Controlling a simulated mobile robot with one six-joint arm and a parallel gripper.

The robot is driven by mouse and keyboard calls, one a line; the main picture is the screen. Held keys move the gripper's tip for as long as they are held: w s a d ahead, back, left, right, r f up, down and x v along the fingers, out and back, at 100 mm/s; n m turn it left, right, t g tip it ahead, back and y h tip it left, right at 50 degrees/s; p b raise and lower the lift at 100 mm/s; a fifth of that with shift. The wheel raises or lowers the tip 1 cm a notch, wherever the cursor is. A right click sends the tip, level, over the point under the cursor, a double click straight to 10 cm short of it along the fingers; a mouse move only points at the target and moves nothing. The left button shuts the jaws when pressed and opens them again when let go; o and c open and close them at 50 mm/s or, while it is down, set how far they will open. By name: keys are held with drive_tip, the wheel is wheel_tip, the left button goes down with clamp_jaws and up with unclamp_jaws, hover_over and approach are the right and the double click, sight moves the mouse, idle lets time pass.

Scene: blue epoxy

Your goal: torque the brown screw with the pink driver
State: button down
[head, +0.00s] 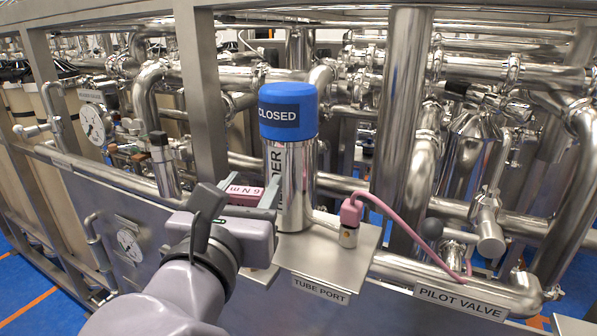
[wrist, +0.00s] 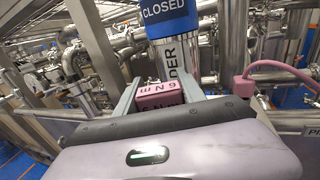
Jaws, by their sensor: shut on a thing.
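The pink driver (head: 245,191), marked "6 N m", is between the fingers of my gripper (head: 248,197), which is shut on it. In the wrist view the driver (wrist: 158,94) shows between the two grey fingers (wrist: 160,92), just in front of the steel cylinder with the blue "CLOSED" cap. Its lower end is hidden by my gripper in both views. I cannot make out the brown screw for certain; a small brownish spot shows on the steel fitting under the pink plug, too small to identify.
The steel cylinder (head: 296,180) with its blue cap (head: 288,96) stands on the "TUBE PORT" shelf (head: 335,262). A pink plug (head: 351,211) sits on a fitting there, its pink cable (head: 410,232) arching right. Pipes and frame posts crowd behind.

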drive_tip(key=shift+f+b, duration=0.9)
drive_tip(key=shift+f, duration=0.25)
drive_tip(key=c, duration=0.6)
unclamp_jaws()
